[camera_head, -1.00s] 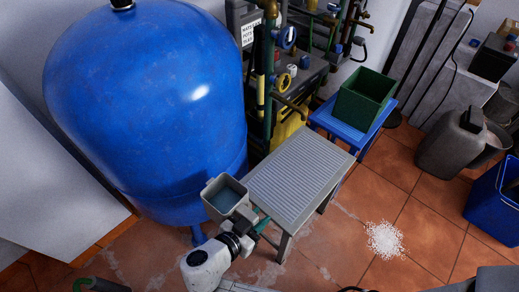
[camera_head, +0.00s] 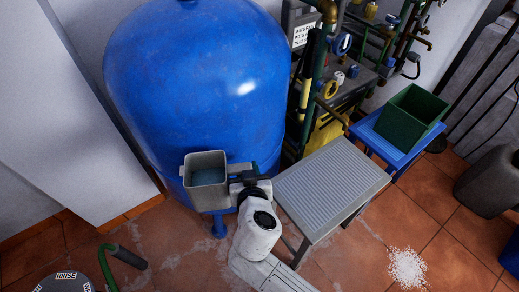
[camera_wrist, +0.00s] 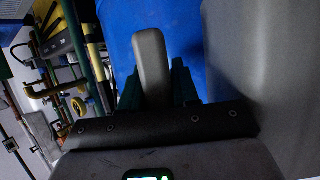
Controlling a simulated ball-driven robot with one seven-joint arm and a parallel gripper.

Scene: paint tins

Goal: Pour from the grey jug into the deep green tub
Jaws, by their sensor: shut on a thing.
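The grey jug (camera_head: 209,199) is held up in front of the big blue tank, its open top showing blue-grey contents. It looks about upright. My gripper (camera_head: 238,173) is shut on the jug's handle, at the jug's right side. In the wrist view the handle (camera_wrist: 152,65) stands between the dark green fingers, and the jug's wall (camera_wrist: 268,70) fills the right. The deep green tub (camera_head: 402,128) stands on a blue stool at the right, well apart from the jug. Its inside looks dark and its bottom is hard to see.
A grey ribbed table (camera_head: 330,185) stands between my gripper and the blue stool (camera_head: 385,148). The blue tank (camera_head: 195,75) is close behind the jug. Pipes with valves (camera_head: 318,90) rise behind the table. White granules (camera_head: 407,267) lie on the tiled floor. A dark grey canister (camera_head: 488,183) stands far right.

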